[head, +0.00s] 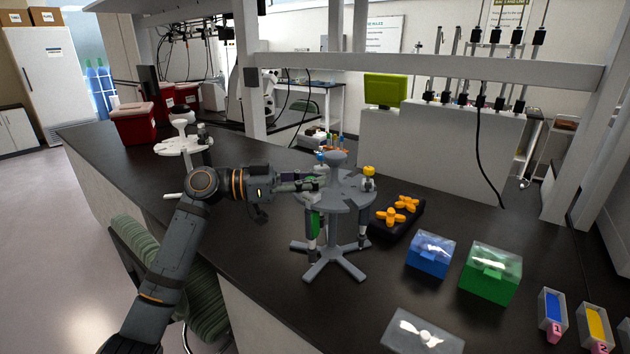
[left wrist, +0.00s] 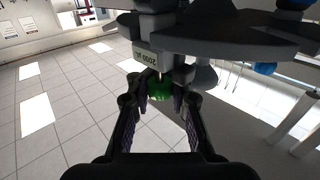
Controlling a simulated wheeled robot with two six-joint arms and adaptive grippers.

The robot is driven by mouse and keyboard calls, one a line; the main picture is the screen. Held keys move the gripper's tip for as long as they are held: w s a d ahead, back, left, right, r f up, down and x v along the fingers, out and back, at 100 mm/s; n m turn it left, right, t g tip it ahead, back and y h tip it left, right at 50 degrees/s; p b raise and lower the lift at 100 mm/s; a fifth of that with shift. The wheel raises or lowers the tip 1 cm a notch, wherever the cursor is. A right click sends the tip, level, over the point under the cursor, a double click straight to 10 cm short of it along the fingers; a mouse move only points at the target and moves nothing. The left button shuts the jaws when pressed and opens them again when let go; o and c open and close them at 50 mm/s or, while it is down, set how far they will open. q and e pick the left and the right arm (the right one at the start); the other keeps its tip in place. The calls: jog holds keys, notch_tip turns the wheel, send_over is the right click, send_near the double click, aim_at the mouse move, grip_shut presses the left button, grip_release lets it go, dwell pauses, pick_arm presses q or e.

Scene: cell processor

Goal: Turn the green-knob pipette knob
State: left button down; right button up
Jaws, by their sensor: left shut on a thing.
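The grey pipette stand (head: 345,197) stands on the black bench and holds several pipettes around its round top. The green-marked pipette (head: 315,222) hangs at the stand's front left. My left gripper (head: 308,184) reaches in from the left at the stand's top edge. In the left wrist view the green knob (left wrist: 160,89) sits between the fingertips of my left gripper (left wrist: 164,82), which is shut on it. In the head view the fingers hide the knob. My right gripper is not in view.
A yellow-knob pipette (head: 369,174) and a blue-knob pipette (head: 320,157) hang on the same stand. A black rack with orange pieces (head: 397,214), a blue box (head: 430,256) and a green box (head: 490,273) stand to the right. A clear-lidded box (head: 420,335) is in front.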

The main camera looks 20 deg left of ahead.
pick_arm(q)
jog(key=c, duration=1.2)
grip_release()
jog(key=shift+o, duration=0.2)
jog(key=v, duration=1.2)
jog(key=shift+a, duration=0.1)
